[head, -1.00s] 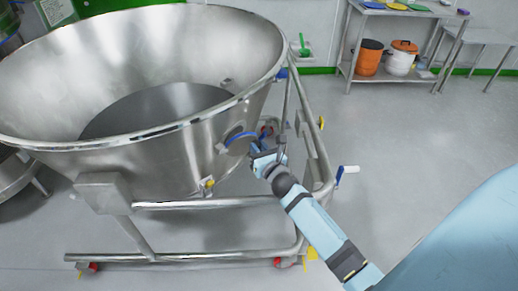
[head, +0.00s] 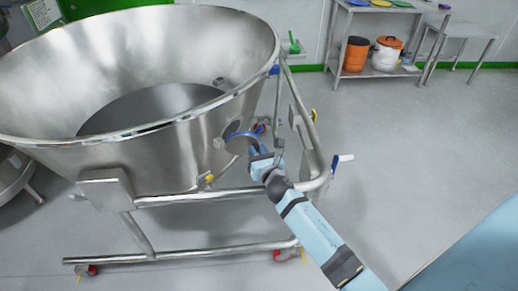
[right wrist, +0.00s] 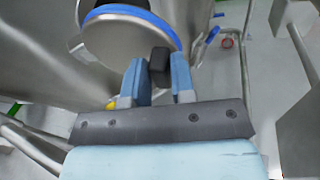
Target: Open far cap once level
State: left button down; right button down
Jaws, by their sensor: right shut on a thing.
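The large steel bowl (head: 190,140) stands in a tubular frame. A round metal cap with a blue ring (head: 240,141) is on its right side wall. In the right wrist view the cap's grey disc (right wrist: 118,42) fills the upper middle, with the blue ring along its upper edge. My right gripper (head: 262,159) is beside the cap. In the right wrist view its fingers (right wrist: 159,82) are shut on a dark knob (right wrist: 159,62) in front of the cap's lower right edge. I cannot tell how far the cap stands off the wall. My left gripper is not in view.
The frame's lower rail (head: 180,253) and right upright tube (head: 310,140) are close to my right arm. A blue-and-white lever (head: 342,159) sticks out on the right. A steel shelf with orange (head: 355,55) and white (head: 385,55) buckets stands behind. The floor at right is clear.

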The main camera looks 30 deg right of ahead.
jog(key=shift+a+r, duration=0.1)
jog(key=shift+a, duration=0.25)
jog(key=c, duration=1.1)
grip_release()
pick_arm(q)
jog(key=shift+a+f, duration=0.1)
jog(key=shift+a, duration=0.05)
pick_arm(e)
jog(key=shift+o, duration=0.3)
jog(key=shift+w+a, duration=0.1)
pick_arm(q)
jog(key=p, duration=0.2)
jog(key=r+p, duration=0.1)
jog(key=p, duration=0.2)
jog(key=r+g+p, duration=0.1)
jog(key=p, duration=0.1)
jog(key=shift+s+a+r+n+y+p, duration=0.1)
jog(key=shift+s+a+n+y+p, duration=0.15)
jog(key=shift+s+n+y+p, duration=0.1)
pick_arm(e)
notch_tip(320, 180, up, 20)
